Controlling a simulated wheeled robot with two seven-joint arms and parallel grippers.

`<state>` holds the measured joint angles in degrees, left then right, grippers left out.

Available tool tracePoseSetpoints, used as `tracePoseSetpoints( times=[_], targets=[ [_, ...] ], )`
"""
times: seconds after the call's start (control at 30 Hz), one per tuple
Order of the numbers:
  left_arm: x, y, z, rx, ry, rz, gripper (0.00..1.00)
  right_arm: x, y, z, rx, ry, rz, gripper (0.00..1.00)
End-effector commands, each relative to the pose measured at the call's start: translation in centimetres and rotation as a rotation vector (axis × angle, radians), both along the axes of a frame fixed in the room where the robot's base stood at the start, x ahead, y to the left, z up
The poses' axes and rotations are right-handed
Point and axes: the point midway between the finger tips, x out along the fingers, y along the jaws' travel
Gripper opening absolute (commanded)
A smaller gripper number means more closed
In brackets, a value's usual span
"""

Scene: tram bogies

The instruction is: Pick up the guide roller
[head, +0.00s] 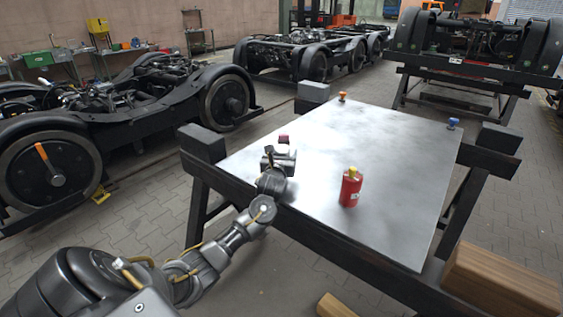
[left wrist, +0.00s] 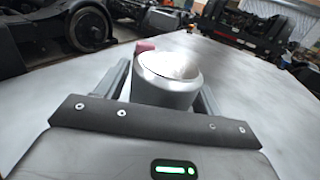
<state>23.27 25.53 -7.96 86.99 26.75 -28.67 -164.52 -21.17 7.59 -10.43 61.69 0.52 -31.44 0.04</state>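The guide roller, a grey metal cylinder with a pale hollow top, stands between the fingers of my left gripper in the left wrist view (left wrist: 168,82). In the head view only a pale bit of it shows at the gripper (head: 283,149). My left gripper (head: 279,157) is low over the near left part of the metal table (head: 320,150). Its two fingers lie close along both sides of the roller. Whether they press on it is not clear, and the roller's base is hidden. My right gripper is not in view.
A dark red block (head: 284,139) sits just beyond the roller. A red bottle with a yellow cap (head: 350,188) stands to the right. An orange-topped item (head: 342,97) and a blue-topped item (head: 453,124) stand at the far edge. The table's middle is clear.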

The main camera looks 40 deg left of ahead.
Motion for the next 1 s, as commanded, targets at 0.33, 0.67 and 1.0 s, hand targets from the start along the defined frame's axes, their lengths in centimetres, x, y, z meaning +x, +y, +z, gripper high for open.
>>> tracePoseSetpoints(
  times=[0.33,0.67,1.0],
  targets=[
    [0.0,0.0,0.0,0.000,-0.001,0.000,0.26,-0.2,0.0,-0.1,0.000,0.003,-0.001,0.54],
    [0.0,0.0,1.7,0.002,-0.005,-0.001,0.26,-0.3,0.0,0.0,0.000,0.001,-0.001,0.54],
    [0.0,0.0,8.1,0.002,-0.004,0.000,0.26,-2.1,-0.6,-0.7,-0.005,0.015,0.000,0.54]
  ],
)
